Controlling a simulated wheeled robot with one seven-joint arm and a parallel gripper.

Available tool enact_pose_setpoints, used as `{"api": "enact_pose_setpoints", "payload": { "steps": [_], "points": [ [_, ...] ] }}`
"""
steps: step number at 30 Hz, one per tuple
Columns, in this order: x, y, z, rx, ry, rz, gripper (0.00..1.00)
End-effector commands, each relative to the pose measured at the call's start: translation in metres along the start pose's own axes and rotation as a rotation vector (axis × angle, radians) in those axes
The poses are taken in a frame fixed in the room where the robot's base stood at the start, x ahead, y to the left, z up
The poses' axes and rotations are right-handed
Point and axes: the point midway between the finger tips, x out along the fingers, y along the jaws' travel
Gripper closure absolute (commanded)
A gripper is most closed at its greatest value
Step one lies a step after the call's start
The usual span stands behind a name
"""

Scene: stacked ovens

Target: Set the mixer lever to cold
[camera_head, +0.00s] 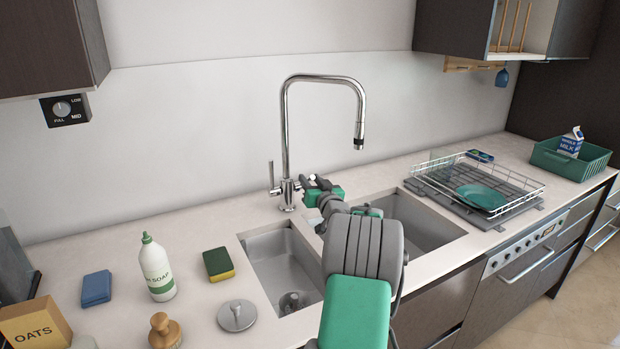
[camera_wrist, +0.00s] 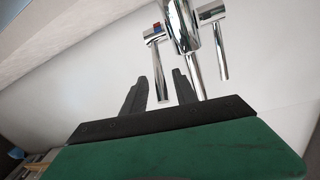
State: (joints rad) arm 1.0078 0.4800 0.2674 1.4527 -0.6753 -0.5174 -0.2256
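A chrome tap (camera_head: 287,140) with a tall curved spout stands behind the sinks. In the wrist view, its body (camera_wrist: 183,25) has a handle on each side. The handle on the left there has a red and blue mark, and its chrome lever (camera_wrist: 157,72) lies between my fingers in the picture; I cannot tell whether they touch it. The other, unmarked lever (camera_wrist: 221,50) stands clear, and shows upright left of the tap in the head view (camera_head: 271,174). My gripper (camera_head: 308,184), with dark fingers apart (camera_wrist: 161,78), is at the tap's right and hides the marked lever in the head view.
Two sink basins (camera_head: 262,245) lie below my arm. A soap bottle (camera_head: 156,268), sponge (camera_head: 218,263) and sink plug (camera_head: 237,315) stand on the left counter. A dish rack (camera_head: 475,180) with a teal plate is at the right. The spout arches above my gripper.

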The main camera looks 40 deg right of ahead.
Motion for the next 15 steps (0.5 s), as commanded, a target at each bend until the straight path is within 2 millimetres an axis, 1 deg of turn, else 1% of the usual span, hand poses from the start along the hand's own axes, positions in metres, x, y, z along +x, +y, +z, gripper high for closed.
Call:
{"api": "enact_pose_setpoints", "payload": {
  "steps": [1,3,9,11,15],
  "points": [
    [0.0048,-0.0008,-0.001,0.0,0.0,-0.001,0.65],
    [0.0079,-0.001,-0.0001,0.001,0.0,-0.001,0.65],
    [0.0083,-0.001,0.0002,0.001,0.0,-0.001,0.65],
    [0.0082,-0.0011,0.0002,0.001,0.0,-0.001,0.69],
    [0.008,-0.001,0.0002,0.001,-0.001,-0.001,0.81]
  ]
}}
